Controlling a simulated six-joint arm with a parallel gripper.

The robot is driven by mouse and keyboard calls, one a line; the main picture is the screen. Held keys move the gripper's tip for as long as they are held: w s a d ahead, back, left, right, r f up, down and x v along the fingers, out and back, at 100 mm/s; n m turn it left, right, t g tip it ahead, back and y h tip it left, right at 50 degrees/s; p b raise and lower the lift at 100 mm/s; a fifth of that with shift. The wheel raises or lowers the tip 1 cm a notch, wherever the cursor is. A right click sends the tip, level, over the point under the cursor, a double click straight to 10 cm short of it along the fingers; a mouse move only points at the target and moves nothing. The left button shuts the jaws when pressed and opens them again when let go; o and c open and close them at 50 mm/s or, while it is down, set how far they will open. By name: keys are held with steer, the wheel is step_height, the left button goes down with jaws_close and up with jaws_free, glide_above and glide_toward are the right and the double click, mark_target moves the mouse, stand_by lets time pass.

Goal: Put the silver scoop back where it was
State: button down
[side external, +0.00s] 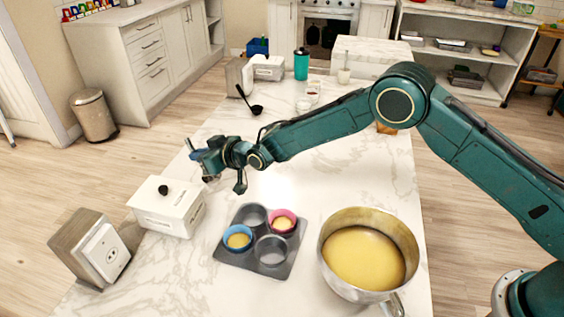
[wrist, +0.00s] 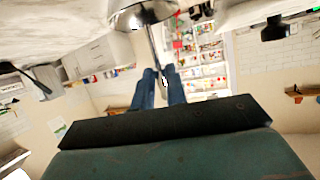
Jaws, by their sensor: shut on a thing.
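My gripper (side external: 197,154) is over the left edge of the marble counter, beyond the white lidded box. In the wrist view, its two blue fingers (wrist: 162,76) are shut on the thin handle of the silver scoop (wrist: 144,14). The scoop's shiny rounded bowl is at the top edge of this view, partly cut off, close to the pale marble surface. I cannot tell whether the bowl touches that surface. In the side view the scoop is too small or hidden to make out clearly.
A white box with a black knob (side external: 168,212) stands just in front of my gripper. A muffin tin (side external: 229,260) with pink and blue cups and a pot (side external: 326,232) of yellow batter are nearer. A black ladle (side external: 255,109) stands farther back.

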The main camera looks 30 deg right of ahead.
steer(key=shift+f, duration=2.1)
steer(key=shift+f, duration=0.1)
steer(key=c, duration=1.4)
jaws_free()
steer(key=v, duration=1.2)
